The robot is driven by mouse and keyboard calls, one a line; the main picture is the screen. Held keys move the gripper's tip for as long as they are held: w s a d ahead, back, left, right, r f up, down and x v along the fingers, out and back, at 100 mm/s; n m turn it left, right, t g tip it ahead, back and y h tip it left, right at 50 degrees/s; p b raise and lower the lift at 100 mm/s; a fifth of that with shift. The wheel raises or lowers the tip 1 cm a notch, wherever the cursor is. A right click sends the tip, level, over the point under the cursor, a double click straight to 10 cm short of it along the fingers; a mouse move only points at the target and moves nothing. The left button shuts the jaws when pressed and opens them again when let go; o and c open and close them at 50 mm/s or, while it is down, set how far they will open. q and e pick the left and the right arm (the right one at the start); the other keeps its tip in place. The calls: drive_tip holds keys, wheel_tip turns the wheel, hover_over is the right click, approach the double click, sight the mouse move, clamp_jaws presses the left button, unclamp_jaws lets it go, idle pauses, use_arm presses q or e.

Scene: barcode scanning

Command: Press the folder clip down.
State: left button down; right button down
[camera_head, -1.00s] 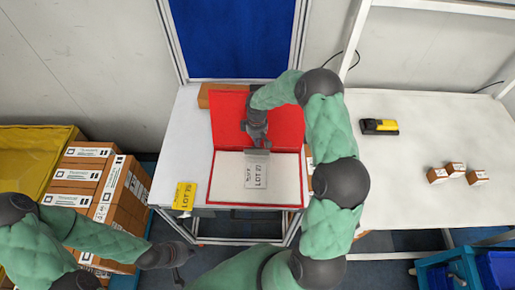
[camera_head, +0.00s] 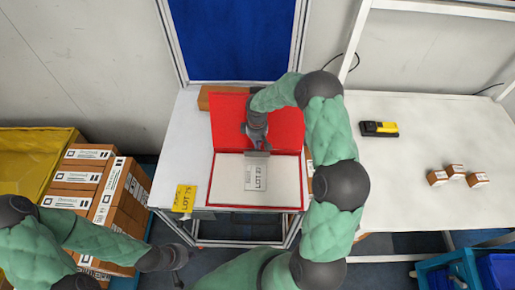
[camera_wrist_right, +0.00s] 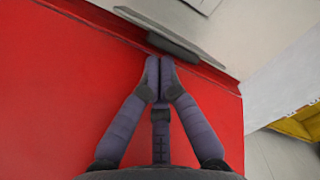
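The red folder (camera_head: 287,122) lies open on the white table, its cover at the back and pale pages (camera_head: 285,182) in front. A sheet marked LOT 27 (camera_head: 256,180) lies on the pages. The grey metal clip (camera_head: 257,154) is at the fold; it also shows in the right wrist view as a plate with a dark bar (camera_wrist_right: 172,45). My right gripper (camera_head: 258,147) is over the cover beside the clip. Its fingers (camera_wrist_right: 160,62) are together and empty, close to the dark bar; contact is unclear. My left gripper (camera_head: 182,264) hangs low at the left, away from the folder.
A yellow lot tag (camera_head: 184,198) is at the table's left front. Stacked cartons (camera_head: 105,190) and a yellow bin (camera_head: 30,155) stand left. A yellow-black scanner (camera_head: 380,128) and small boxes (camera_head: 455,171) are on the right table. A brown box (camera_head: 212,97) sits behind the folder.

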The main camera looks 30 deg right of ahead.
sight(257, 150)
idle(0.4)
drive_tip(key=shift+f+b, duration=1.45)
drive_tip(key=shift+f, duration=0.1)
drive_tip(key=shift+s+a, duration=0.1)
drive_tip(key=shift+s+a, duration=0.6)
drive_tip(key=shift+s, duration=0.35)
drive_tip(key=shift+r, duration=0.15)
drive_tip(key=shift+r+p, duration=2.4)
drive_tip(key=shift+r, duration=2.05)
